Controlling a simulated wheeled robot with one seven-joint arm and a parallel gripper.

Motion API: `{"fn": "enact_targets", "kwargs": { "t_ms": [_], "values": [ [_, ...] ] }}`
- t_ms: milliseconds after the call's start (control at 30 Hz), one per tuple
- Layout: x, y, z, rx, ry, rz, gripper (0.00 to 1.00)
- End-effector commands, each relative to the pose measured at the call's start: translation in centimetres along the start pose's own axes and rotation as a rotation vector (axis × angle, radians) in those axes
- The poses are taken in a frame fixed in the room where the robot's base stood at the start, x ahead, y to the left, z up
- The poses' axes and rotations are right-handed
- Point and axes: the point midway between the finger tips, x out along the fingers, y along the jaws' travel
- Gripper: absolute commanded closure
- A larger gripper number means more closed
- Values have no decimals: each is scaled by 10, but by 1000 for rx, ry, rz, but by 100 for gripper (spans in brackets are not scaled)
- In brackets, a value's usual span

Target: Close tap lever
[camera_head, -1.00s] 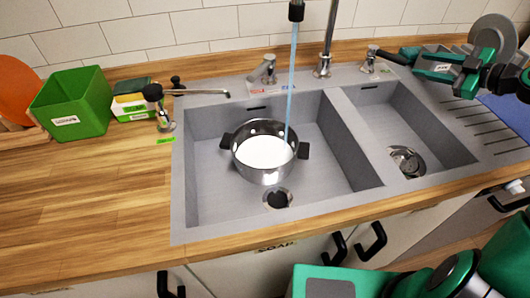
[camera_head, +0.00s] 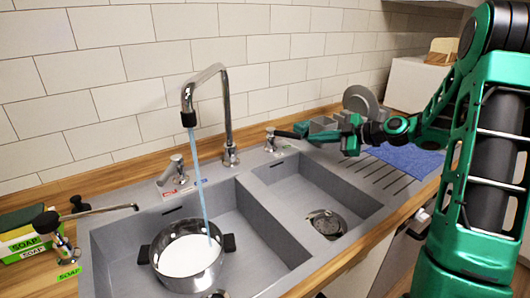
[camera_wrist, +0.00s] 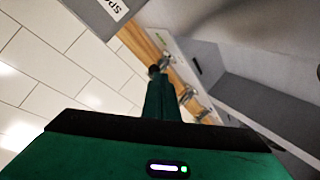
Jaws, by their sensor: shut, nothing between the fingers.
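A chrome tap (camera_head: 229,120) with a tall bent spout stands behind the sink, and water (camera_head: 200,175) runs from it into a metal pot (camera_head: 186,255). A left tap lever (camera_head: 172,170) and a right tap lever (camera_head: 270,139) stand on either side of the spout. My gripper (camera_head: 279,133) is shut and empty, its dark fingertips at the right lever in the head view. I cannot tell whether they touch it. In the wrist view my gripper (camera_wrist: 154,70) points towards the counter, with small metal fittings (camera_wrist: 190,90) beside and beyond its fingers.
The grey double sink (camera_head: 240,215) has an empty right basin. Grey containers (camera_head: 325,126) and a disc (camera_head: 362,103) stand behind my gripper, near the tiled wall. A blue cloth (camera_head: 408,158) lies at the right. A soap dispenser (camera_head: 52,228) stands at the left.

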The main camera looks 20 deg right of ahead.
Motion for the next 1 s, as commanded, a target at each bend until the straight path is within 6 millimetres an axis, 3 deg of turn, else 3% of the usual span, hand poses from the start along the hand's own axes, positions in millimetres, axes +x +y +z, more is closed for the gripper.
{"fn": "enact_targets", "kwargs": {
  "t_ms": [233,400,533,633,767,1000],
  "values": [
    [22,-16,25,247,-310,-183,100],
    [13,-9,36,488,-594,-176,100],
    [-1,6,33,689,-796,-85,100],
    [-9,23,22,852,-927,31,100],
    [-7,52,-2,1058,-1043,221,100],
    [36,96,-64,1374,-1090,553,100]
  ]
}}
